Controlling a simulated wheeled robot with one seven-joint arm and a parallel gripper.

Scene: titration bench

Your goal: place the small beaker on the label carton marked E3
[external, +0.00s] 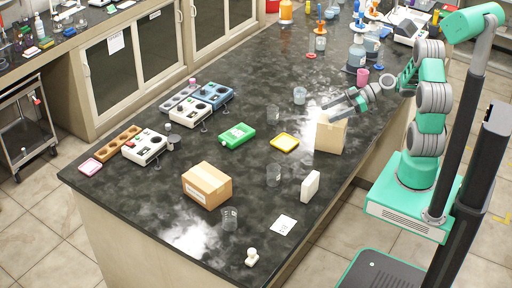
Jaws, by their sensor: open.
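A closed brown carton (207,185) with a white label stands on the dark bench at front centre; the label's writing is too small to read. A tan box (330,136) stands at the bench's right side, directly at my gripper (333,112). My gripper is open, reaching in from the right at the top of this box; whether it touches the box I cannot tell. Several clear glass beakers stand on the bench: one (230,218) in front of the carton, one (273,175) at centre, one (273,114) and one (299,95) farther back. Which is the small beaker is unclear.
White instruments (144,147) stand at left. Bottles (356,56) crowd the far end.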

